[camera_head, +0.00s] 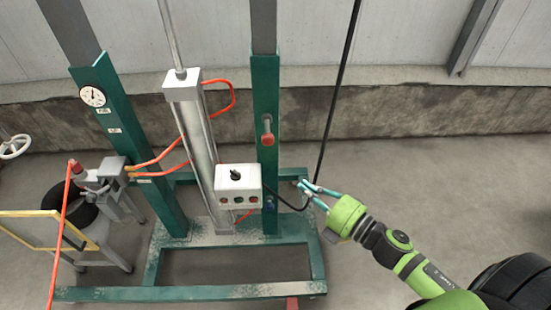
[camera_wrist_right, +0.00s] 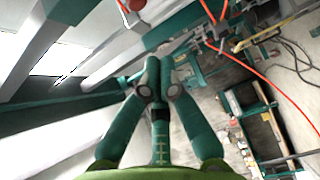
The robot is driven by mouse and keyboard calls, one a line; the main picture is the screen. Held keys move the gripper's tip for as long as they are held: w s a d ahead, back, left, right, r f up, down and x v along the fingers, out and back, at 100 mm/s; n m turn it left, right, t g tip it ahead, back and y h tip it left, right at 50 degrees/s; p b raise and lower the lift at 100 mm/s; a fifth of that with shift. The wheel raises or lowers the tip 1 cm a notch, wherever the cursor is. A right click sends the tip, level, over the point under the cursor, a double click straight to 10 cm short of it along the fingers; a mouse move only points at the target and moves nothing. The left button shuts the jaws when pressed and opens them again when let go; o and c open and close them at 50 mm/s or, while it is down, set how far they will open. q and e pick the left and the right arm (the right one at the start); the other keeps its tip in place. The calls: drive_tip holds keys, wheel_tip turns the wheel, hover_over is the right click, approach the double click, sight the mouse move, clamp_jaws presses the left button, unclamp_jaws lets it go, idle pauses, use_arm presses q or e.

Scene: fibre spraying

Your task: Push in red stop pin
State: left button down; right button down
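The red stop pin (camera_head: 267,132) sits on the right green post (camera_head: 265,90) of the frame, with its red knob at the lower end and a pale stem above. In the right wrist view a red knob (camera_wrist_right: 134,4) shows at the top edge, partly cut off. My right gripper (camera_head: 303,189) is to the right of the post and lower than the pin, clear of it. My left gripper is not in view.
A white control box (camera_head: 238,186) with buttons is mounted left of my right gripper. A black cable (camera_head: 335,95) hangs down close to the gripper. Orange hoses (camera_head: 160,155) run to the left. The floor on the right is free.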

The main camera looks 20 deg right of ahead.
drive_tip(key=shift+s+a+r+n, duration=0.1)
drive_tip(key=shift+a+r+n, duration=0.2)
drive_tip(key=shift+r, duration=0.3)
drive_tip(key=p, duration=0.4)
approach(268, 137)
drive_tip(key=shift+w+a+f, duration=1.15)
drive_tip(key=shift+w+a, duration=1.15)
drive_tip(key=shift+w, duration=0.1)
